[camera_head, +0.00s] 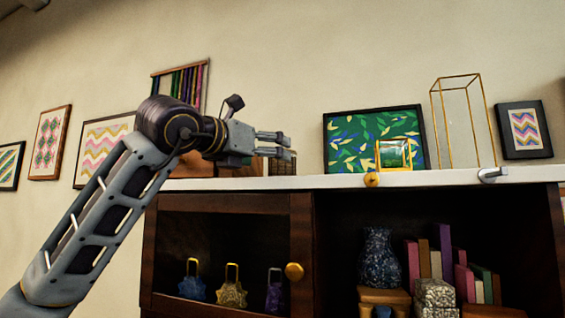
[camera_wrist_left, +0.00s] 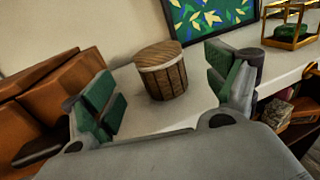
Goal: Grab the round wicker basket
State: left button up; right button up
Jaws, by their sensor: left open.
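The round wicker basket (camera_wrist_left: 166,80) stands upright on the white cabinet top, with a brown woven side, a pale band and a flat wooden-looking lid. In the head view a small part of the basket (camera_head: 284,166) shows below my left fingers. My left gripper (camera_head: 290,146) is open and empty, reaching over the cabinet top from the left. In the wrist view its green-padded fingers (camera_wrist_left: 163,88) are spread to either side of the basket, which appears beyond them and apart from both. My right gripper is in neither view.
A brown box-like object (camera_wrist_left: 48,88) stands left of the basket. A framed leaf picture (camera_head: 345,140) leans behind, right of it, with a small gold-framed case (camera_head: 393,154) and a tall gold wire frame (camera_head: 470,120) further right. Cabinet top (camera_wrist_left: 205,96) right of the basket is clear.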

pick_arm(q)
jog(key=shift+x, duration=0.95)
jog(key=shift+w+d, duration=0.15)
jog(key=shift+w, duration=0.05)
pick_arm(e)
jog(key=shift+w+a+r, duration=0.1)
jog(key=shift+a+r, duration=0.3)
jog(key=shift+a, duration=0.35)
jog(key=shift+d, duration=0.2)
pick_arm(q)
jog(key=shift+w+d+p, duration=0.1)
jog(key=shift+p, duration=0.25)
jog(key=shift+w+d+r+p, duration=0.1)
jog(key=shift+w+d+p, duration=0.15)
jog(key=shift+w, duration=0.2)
jog(key=shift+p+x, duration=0.6)
jog(key=shift+x, duration=0.35)
jog(key=shift+p+x, duration=0.35)
jog(key=shift+x, duration=0.65)
jog(key=shift+a, duration=0.1)
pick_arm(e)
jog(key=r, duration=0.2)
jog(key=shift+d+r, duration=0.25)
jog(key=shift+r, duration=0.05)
